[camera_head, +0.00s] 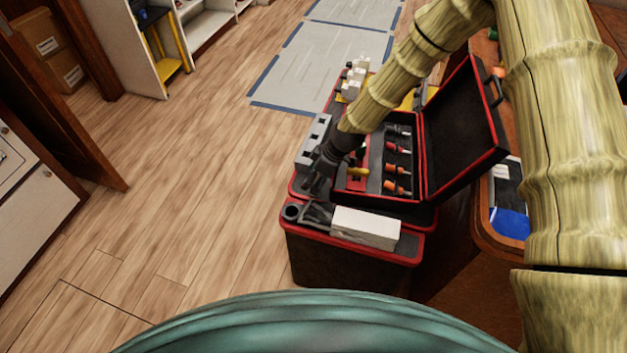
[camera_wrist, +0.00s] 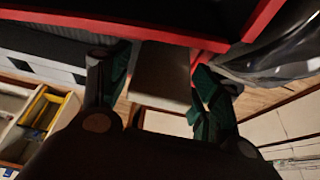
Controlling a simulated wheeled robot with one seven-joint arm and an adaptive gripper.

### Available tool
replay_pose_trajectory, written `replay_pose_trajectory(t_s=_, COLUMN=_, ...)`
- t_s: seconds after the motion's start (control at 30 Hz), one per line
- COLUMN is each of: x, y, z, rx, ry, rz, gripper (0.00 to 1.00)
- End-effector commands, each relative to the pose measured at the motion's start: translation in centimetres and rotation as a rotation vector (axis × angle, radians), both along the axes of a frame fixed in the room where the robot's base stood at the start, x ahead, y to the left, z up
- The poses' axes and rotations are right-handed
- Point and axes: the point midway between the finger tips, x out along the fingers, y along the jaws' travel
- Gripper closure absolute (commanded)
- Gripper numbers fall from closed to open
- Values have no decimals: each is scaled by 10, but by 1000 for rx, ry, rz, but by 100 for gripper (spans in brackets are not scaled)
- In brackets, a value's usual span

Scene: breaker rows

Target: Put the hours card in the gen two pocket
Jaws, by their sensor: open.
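My gripper (camera_head: 320,178) hangs low at the left edge of the red-trimmed black case, beside a grey notched block (camera_head: 313,143). In the wrist view its two dark green fingers (camera_wrist: 160,95) are apart. A flat, dull grey-beige piece (camera_wrist: 162,72) shows between them; I cannot tell whether it touches them or whether it is the hours card. I cannot make out any card in the head view. No pocket marked gen two can be read in either view.
The open case (camera_head: 410,262) holds several orange and red-handled tools (camera_head: 397,170). A white block (camera_head: 366,228) lies on its front edge, beside a dark ring-shaped holder (camera_head: 292,211). The raised lid (camera_head: 463,130) stands to the right. Wood floor (camera_head: 190,190) is clear at left.

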Motion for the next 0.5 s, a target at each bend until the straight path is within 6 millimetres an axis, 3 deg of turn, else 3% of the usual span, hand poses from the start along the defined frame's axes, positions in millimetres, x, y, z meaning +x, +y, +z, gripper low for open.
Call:
replay_pose_trajectory(t_s=0.03, x=0, y=0, z=0, rx=0, ry=0, rz=0, gripper=38)
replay_pose_trajectory(t_s=0.23, x=0, y=0, z=0, rx=0, ry=0, rz=0, gripper=73)
replay_pose_trajectory(t_s=0.5, x=0, y=0, z=1, rx=0, ry=0, rz=0, gripper=77)
